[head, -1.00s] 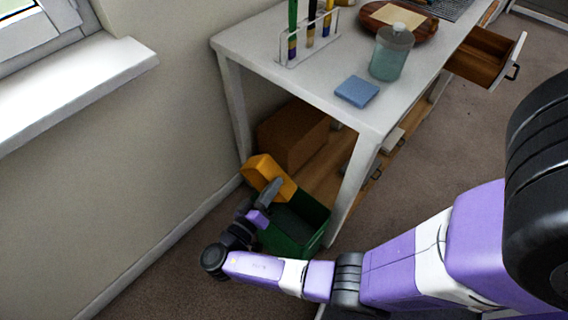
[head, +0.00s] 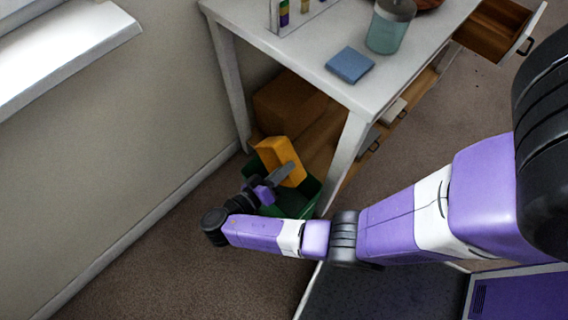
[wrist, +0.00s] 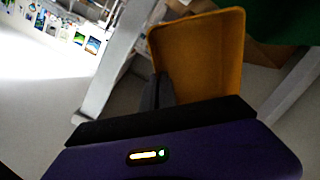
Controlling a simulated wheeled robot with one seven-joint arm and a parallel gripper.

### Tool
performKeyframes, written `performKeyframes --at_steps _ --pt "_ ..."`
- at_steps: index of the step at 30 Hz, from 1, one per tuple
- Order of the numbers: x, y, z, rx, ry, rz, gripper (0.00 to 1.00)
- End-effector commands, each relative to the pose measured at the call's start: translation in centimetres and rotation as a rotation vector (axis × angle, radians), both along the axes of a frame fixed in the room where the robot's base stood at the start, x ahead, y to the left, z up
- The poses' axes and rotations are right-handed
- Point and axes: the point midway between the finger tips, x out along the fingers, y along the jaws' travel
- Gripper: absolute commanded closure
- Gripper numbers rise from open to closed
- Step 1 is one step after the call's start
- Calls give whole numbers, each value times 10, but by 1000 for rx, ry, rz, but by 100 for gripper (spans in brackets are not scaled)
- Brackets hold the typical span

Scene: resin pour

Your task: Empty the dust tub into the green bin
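The orange dust tub (head: 283,160) is held by my gripper (head: 281,176) over the green bin (head: 307,193). In the head view the tub is steeply tilted, and its near side hides much of the bin. In the wrist view the tub (wrist: 200,55) shows its hollow inside, with no dust visible there. One dark finger (wrist: 159,92) lies against the tub's wall. Part of the green bin (wrist: 285,20) shows at the wrist view's upper right. The bin stands on the floor beside the table leg. Its inside is mostly hidden.
The white table (head: 300,50) stands behind the bin, with a blue cloth or sponge (head: 349,65) and a teal jar (head: 390,27) on top. A brown box (head: 290,107) sits on its lower shelf. A drawer (head: 497,32) is open at right. The wall is close on the left.

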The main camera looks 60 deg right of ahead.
Motion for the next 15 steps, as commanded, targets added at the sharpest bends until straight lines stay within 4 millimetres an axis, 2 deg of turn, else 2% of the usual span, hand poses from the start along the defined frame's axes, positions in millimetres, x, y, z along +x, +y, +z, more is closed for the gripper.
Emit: performKeyframes --at_steps 15 --pt "-1 -2 1 49 -14 -1 100"
